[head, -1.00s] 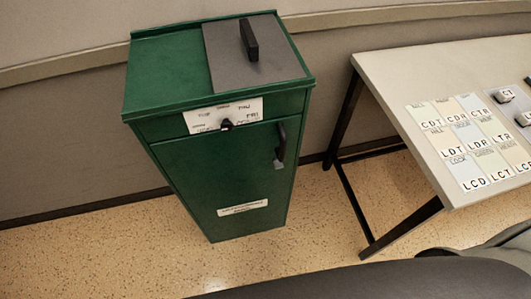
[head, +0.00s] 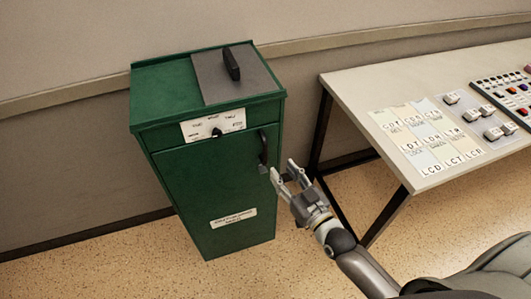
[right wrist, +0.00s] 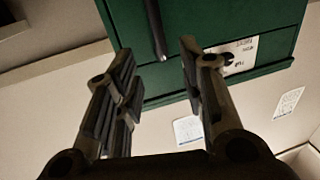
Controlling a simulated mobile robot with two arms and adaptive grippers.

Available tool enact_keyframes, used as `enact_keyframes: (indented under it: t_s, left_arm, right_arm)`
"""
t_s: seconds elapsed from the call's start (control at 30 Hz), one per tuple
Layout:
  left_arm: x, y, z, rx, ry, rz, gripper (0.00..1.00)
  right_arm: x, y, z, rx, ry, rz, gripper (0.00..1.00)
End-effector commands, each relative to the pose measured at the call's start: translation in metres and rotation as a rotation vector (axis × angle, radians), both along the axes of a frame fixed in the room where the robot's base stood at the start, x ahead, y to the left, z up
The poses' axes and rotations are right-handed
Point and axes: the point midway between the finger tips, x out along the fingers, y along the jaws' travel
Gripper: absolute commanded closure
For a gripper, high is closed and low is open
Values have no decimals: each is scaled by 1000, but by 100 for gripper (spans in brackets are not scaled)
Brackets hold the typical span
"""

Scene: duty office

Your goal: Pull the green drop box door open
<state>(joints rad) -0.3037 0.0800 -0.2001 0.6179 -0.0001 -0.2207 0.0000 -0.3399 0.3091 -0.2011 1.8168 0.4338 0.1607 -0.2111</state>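The green drop box (head: 175,100) stands against the wall, left of centre in the head view. Its front door (head: 205,190) looks closed, with a black vertical handle (head: 263,152) near the door's upper right edge. A white label with a black knob (head: 216,133) is above the door. My right gripper (head: 282,172) is open just right of and below the handle. In the right wrist view the handle (right wrist: 155,28) shows beyond and between the two spread fingers (right wrist: 160,75), apart from them. My left gripper is not in view.
A desk (head: 350,88) with label cards (head: 425,135) and a button panel (head: 505,92) stands to the right; its dark frame is close to my right arm. A grey lid with a black handle (head: 232,64) is on the box top. Floor in front is clear.

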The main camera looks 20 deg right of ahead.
Motion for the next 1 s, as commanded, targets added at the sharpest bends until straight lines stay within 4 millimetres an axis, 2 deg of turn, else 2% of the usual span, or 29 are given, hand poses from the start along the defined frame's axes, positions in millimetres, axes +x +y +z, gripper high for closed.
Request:
enact_keyframes:
  t_s: [0.23, 0.6, 0.8, 1.0]
  left_arm:
    - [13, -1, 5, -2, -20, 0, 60]
    - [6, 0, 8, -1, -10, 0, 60]
    - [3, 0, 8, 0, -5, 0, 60]
    - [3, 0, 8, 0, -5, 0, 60]
  right_arm:
    - [30, 7, 1, 0, -2, -1, 63]
    - [85, 20, 0, 0, 1, 0, 63]
    - [100, 24, -1, 0, 2, 0, 63]
    - [103, 24, -1, -1, 3, 0, 63]
